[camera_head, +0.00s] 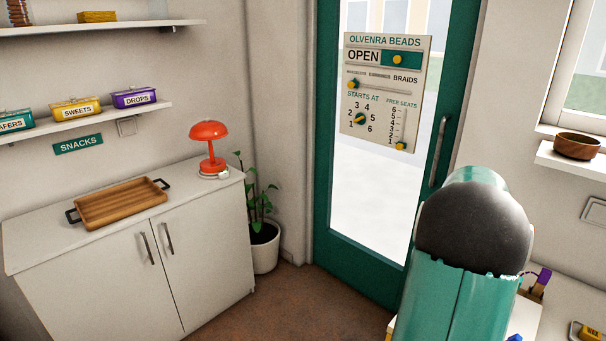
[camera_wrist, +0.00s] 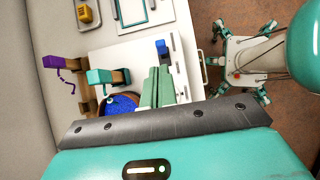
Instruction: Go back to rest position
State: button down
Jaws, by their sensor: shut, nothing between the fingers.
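My gripper (camera_wrist: 160,72) shows in the wrist view as two pale green fingers, side by side and closed with nothing visible between them. It is over a white surface, with a blue round thing (camera_wrist: 122,104) beside the fingers and a small blue object (camera_wrist: 162,47) near their tips. Whether the fingers touch either cannot be told. In the head view my teal arm with its dark joint fills the lower right, and the gripper is hidden there.
A white cabinet (camera_head: 128,258) bears a wooden tray (camera_head: 121,203) and a red lamp (camera_head: 209,146). A potted plant (camera_head: 264,246) stands beside the teal door (camera_head: 322,180). Purple (camera_wrist: 57,62) and teal (camera_wrist: 102,78) items on wooden stands are near the gripper. Floor (camera_head: 285,310) ahead is clear.

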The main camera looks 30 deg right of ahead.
jog(key=shift+w, duration=0.1)
jog(key=w+a+r+m+t+h, duration=0.1)
jog(key=w+a+r+t, duration=0.25)
jog(key=w+a, duration=0.65)
jog(key=w+a+r+t+h, duration=0.1)
jog(key=w+a+r+t, duration=0.4)
jog(key=a, duration=0.8)
jog(key=s+a+m+t+y, duration=0.1)
jog(key=a+t+y, duration=0.2)
jog(key=a, duration=2.5)
jog(key=shift+s+a+f+m+t+y, duration=0.25)
jog(key=shift+a+f+m+t+y, duration=0.05)
jog(key=shift+a+t, duration=0.1)
jog(key=shift+d, duration=0.2)
